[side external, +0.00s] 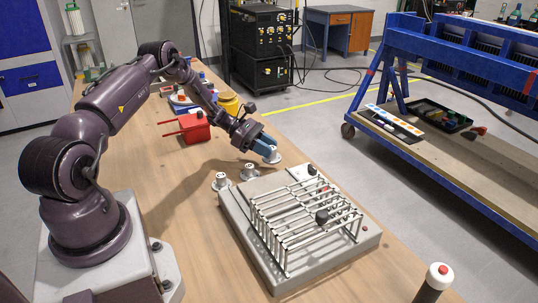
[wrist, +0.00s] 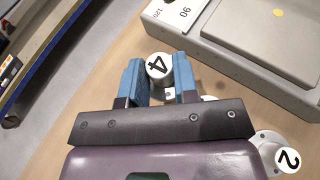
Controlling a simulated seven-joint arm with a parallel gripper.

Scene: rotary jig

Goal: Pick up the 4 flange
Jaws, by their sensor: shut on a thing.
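The 4 flange (wrist: 158,66) has a white round top marked with a black 4 and sits between the blue fingers in the wrist view. My gripper (wrist: 160,82) is shut on it. In the side view the gripper (side external: 266,148) points down over the table beyond the jig, with the pale flange disc (side external: 273,158) at its fingertips. Whether the flange touches the table is unclear. Two other flanges (side external: 250,172) and (side external: 221,181) stand on the table nearer my base. One flange marked 2 (wrist: 288,159) shows at the lower right of the wrist view.
A grey jig (side external: 292,270) with a rack of metal bars and black knobs fills the table's right side. A red box (side external: 194,127) and a yellow round container (side external: 229,103) stand farther back. Bare wood (side external: 195,225) lies left of the jig.

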